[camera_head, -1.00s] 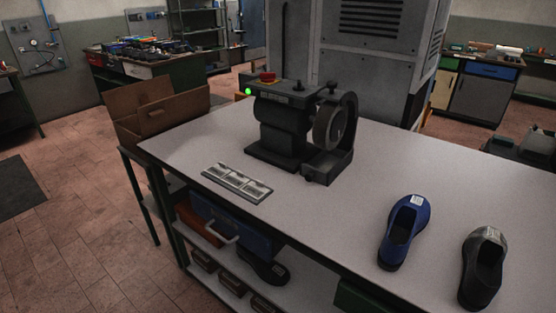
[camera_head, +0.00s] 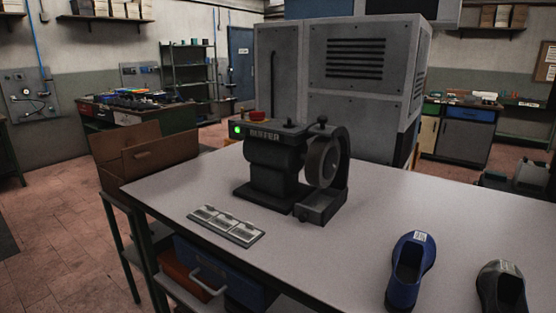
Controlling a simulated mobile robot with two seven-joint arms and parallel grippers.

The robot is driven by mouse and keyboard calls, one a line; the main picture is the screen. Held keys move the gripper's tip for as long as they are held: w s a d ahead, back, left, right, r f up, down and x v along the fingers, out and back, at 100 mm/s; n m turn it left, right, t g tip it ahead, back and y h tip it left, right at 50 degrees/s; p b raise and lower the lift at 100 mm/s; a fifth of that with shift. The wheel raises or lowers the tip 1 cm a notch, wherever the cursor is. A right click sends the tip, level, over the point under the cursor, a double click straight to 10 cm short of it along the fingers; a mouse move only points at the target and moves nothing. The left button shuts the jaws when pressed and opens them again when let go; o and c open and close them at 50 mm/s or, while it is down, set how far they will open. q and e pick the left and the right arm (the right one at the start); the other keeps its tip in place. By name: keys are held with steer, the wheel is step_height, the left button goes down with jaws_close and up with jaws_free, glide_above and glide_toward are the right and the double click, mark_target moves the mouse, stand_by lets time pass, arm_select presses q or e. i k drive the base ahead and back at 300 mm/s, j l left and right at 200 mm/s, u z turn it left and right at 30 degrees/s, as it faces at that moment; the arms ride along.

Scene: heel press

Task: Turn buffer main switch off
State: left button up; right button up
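The buffer (camera_head: 275,165) is a dark machine standing on the light workbench (camera_head: 390,223), with the word BUFFER on its front. A green light (camera_head: 239,129) glows at the left end of its top housing. A red knob or button (camera_head: 257,115) sits on top near that end, and small dark knobs stand further right. The buffing wheel (camera_head: 328,162) is on its right side. I cannot tell which control is the main switch. Neither of my grippers is in view.
A flat plate with several labelled panels (camera_head: 226,225) lies in front of the buffer. A blue shoe (camera_head: 409,272) and a dark grey shoe (camera_head: 502,287) stand at the right front. An open cardboard box (camera_head: 150,152) is at the left. A large grey cabinet (camera_head: 345,90) stands behind.

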mark_target(255, 116)
steer(key=i+j+z, duration=0.1)
steer(key=i+j, duration=0.8)
steer(key=j, duration=0.25)
steer(key=i+l+z, duration=0.05)
